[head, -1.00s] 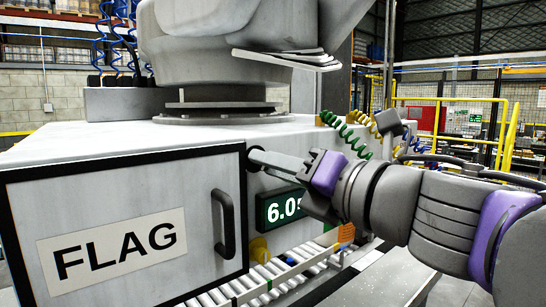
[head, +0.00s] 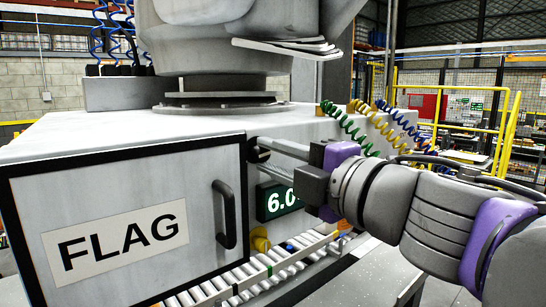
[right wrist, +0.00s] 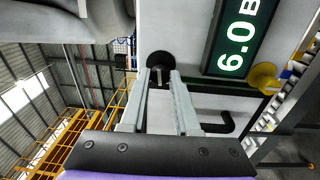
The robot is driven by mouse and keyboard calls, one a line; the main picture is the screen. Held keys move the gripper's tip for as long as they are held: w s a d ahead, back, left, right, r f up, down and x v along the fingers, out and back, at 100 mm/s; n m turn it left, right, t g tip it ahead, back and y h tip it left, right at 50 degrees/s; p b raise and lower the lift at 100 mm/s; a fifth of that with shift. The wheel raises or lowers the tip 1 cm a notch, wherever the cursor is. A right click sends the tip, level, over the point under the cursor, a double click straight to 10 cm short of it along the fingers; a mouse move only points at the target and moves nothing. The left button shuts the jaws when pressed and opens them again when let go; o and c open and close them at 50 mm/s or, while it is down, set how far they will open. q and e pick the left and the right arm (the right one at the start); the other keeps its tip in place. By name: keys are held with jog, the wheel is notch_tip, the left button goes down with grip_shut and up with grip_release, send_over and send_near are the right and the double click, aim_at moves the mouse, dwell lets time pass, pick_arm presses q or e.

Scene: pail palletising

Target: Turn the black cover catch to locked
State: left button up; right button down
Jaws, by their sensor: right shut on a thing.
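The black cover catch (head: 256,155) is a small round knob on the white cabinet front, just right of the upper right corner of the black-edged FLAG cover (head: 200,165). My right gripper (head: 268,146) reaches it from the right, its fingertips at the catch and partly hiding it. In the right wrist view the catch (right wrist: 158,59) shows as a black disc, and my right gripper (right wrist: 160,76) is shut on its narrow tab between the fingertips. I cannot read any locked mark. My left gripper is not in view.
A black handle (head: 224,214) stands out from the cover. A green-digit display (head: 279,202) and a yellow knob (head: 260,240) sit below the gripper, above a roller conveyor (head: 240,284). Coiled hoses (head: 345,122) hang behind my right arm.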

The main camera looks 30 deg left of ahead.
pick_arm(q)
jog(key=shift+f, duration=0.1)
pick_arm(e)
jog(key=shift+m, duration=1)
jog(key=c, duration=0.6)
grip_release()
jog(key=shift+c, duration=0.2)
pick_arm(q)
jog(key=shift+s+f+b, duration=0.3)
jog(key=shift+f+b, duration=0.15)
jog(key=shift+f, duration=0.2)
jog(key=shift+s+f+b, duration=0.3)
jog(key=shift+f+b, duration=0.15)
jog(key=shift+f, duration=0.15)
pick_arm(e)
jog(key=v, duration=1)
jog(key=shift+s+d, duration=0.2)
jog(key=shift+d, duration=0.15)
